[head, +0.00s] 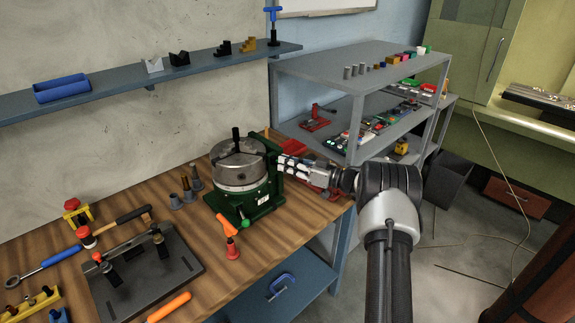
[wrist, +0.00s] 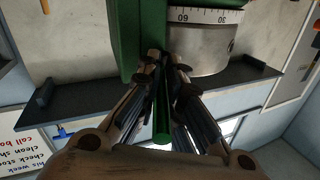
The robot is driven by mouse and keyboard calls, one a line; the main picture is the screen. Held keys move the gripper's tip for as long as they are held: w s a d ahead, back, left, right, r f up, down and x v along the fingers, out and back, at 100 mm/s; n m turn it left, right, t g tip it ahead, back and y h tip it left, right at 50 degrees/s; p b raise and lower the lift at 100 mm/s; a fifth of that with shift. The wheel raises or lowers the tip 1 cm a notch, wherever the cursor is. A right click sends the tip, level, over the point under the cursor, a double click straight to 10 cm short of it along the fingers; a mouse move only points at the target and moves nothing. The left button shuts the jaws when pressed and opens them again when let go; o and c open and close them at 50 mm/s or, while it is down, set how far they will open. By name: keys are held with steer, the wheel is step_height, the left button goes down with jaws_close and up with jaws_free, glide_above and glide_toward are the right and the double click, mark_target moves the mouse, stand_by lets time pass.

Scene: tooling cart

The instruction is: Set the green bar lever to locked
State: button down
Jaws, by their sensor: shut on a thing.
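The green bar lever (wrist: 162,118) runs between my gripper's fingers in the wrist view, below a green housing (wrist: 124,35). My gripper (wrist: 163,75) is shut on the lever. In the head view my gripper (head: 284,163) reaches from the right to the side of the green rotary table (head: 263,198), which carries a grey round chuck (head: 238,172). There the lever is hidden by my gripper. A graduated silver ring (wrist: 205,45) shows beside the housing in the wrist view. I cannot tell which setting the lever is at.
A green-knobbed handle (head: 244,222) and an orange-handled tool (head: 228,228) are at the table's front. Dark tapered holders (head: 187,185) stand to its left. A black fixture plate (head: 145,280) lies front left. A grey shelf cart (head: 360,72) stands behind my arm.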

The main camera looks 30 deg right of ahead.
steer(key=c, duration=2)
jaws_free()
steer(key=shift+w+r, duration=0.1)
steer(key=shift+r, duration=0.2)
steer(key=shift+o, duration=1.2)
steer(key=shift+s+d, duration=0.2)
steer(key=shift+d, duration=0.05)
steer(key=shift+o, duration=0.4)
steer(key=v, duration=1.1)
steer(key=shift+s+f, duration=0.25)
steer(key=shift+f, duration=0.05)
steer(key=shift+c, duration=0.2)
